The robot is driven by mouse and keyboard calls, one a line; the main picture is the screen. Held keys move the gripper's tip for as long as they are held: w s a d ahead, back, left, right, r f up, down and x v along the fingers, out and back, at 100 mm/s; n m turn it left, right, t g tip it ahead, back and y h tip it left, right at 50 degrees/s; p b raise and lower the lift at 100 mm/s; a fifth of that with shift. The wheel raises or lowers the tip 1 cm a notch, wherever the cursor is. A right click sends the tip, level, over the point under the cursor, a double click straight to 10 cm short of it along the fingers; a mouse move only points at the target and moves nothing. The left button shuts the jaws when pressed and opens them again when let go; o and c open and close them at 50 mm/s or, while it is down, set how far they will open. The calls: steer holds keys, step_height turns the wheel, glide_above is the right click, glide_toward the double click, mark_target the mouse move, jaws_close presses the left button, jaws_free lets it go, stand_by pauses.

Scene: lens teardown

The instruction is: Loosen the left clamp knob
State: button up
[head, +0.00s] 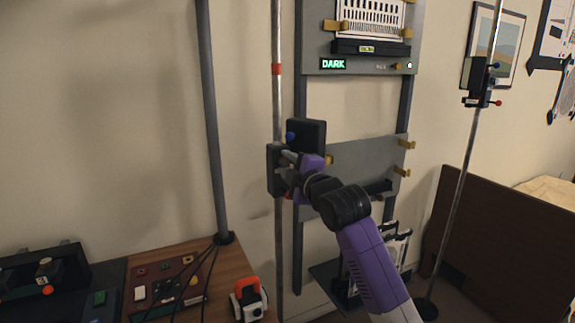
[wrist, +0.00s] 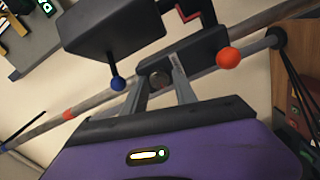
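The left clamp (head: 274,170) is a dark block on the left upright pole (head: 278,100). It has a blue ball (head: 290,137) above and a red-orange ball below. In the wrist view, the blue ball (wrist: 118,84) is left of my fingers and the orange ball (wrist: 229,58) is right of them. A round grey knob (wrist: 159,79) faces me on the dark clamp body. My gripper (head: 289,160) is at the clamp; in the wrist view its fingers (wrist: 158,72) stand apart on either side of the knob. Contact is hard to make out.
A second clamp (head: 479,82) is on the right pole (head: 456,175). A grey panel rack (head: 350,152) with a DARK display stands behind my arm. A wooden bench (head: 228,265) with a red board, cables and an orange-topped device (head: 249,297) is at lower left.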

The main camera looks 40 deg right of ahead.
steer(key=shift+o, duration=1)
steer(key=shift+s, duration=0.1)
steer(key=b+v, duration=0.1)
steer(key=v, duration=0.6)
steer(key=shift+s, duration=0.3)
steer(key=shift+a, duration=0.1)
